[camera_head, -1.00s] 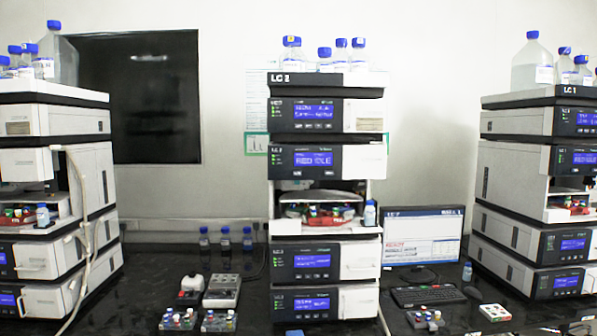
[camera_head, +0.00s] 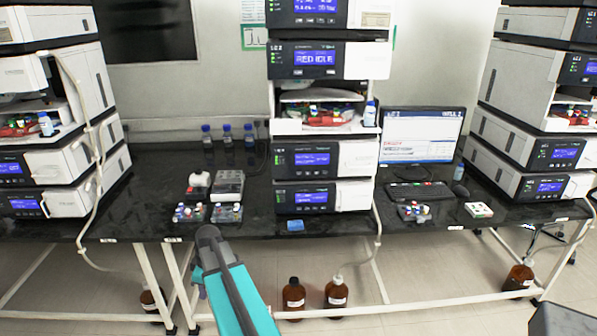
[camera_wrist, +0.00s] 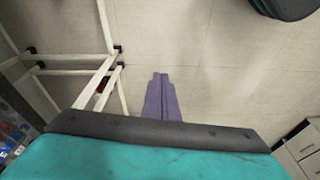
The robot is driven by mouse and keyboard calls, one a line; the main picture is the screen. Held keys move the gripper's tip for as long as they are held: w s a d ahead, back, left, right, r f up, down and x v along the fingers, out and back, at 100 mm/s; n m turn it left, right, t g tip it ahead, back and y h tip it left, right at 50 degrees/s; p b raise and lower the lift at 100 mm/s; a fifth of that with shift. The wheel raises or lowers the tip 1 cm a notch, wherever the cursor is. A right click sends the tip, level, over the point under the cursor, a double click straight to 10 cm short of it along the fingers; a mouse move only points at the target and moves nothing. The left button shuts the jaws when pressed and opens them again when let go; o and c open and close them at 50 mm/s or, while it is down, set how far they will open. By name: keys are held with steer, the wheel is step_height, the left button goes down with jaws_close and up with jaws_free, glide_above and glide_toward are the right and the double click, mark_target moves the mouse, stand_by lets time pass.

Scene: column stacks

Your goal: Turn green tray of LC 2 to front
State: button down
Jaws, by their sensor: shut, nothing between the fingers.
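The LC 2 stack (camera_head: 329,62) stands in the middle of the bench in the head view. Its open compartment (camera_head: 288,97) holds trays of small coloured vials. A red part (camera_head: 327,120) shows at the front, with green bits behind it; I cannot make out which piece is the green tray or how it is turned. My teal arm (camera_head: 232,295) rises at the bottom, in front of the bench and well apart from the stack. In the wrist view my gripper (camera_wrist: 160,77) is shut and empty, over floor.
Similar stacks stand at left (camera_head: 70,90) and right (camera_head: 545,75). A monitor (camera_head: 423,135), a keyboard (camera_head: 420,191) and vial racks (camera_head: 190,213) are on the black bench. A bottle (camera_head: 370,114) stands at the compartment's right edge. Brown bottles (camera_head: 293,298) stand on the floor.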

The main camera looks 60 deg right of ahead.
mark_target(301, 71)
steer(key=s+d+r+n+t+h+p, duration=0.1)
steer(key=d+r+n+t+p, duration=0.1)
steer(key=d+r, duration=1.2)
steer(key=s+d+r+n+t+h+p, duration=0.15)
steer(key=d+r, duration=0.75)
steer(key=r, duration=0.9)
steer(key=s+d+r+n+t+h+p, duration=0.1)
steer(key=s+d+r, duration=0.3)
steer(key=r, duration=0.7)
steer(key=s+d+r+n+h+p, duration=0.1)
steer(key=s+d+r, duration=0.4)
steer(key=r, duration=0.6)
steer(key=s+d+r+n+t+h+p, duration=0.1)
steer(key=s+d+r+n+h+p, duration=0.1)
steer(key=r, duration=0.8)
steer(key=s+d+n+p, duration=0.1)
steer(key=s+d, duration=0.1)
steer(key=shift+s+d+r+t, duration=0.3)
steer(key=shift+s+r+t, duration=0.05)
steer(key=shift+r, duration=0.05)
steer(key=shift+w+d+b, duration=0.15)
steer(key=shift+w+d, duration=0.7)
steer(key=shift+d, duration=0.35)
steer(key=shift+w+d+b, duration=0.2)
steer(key=shift+w+d, duration=0.7)
steer(key=shift+d, duration=0.25)
steer(key=shift+w+d+b, duration=0.15)
steer(key=shift+w+d, duration=0.7)
steer(key=shift+d, duration=0.35)
steer(key=shift+d, duration=0.1)
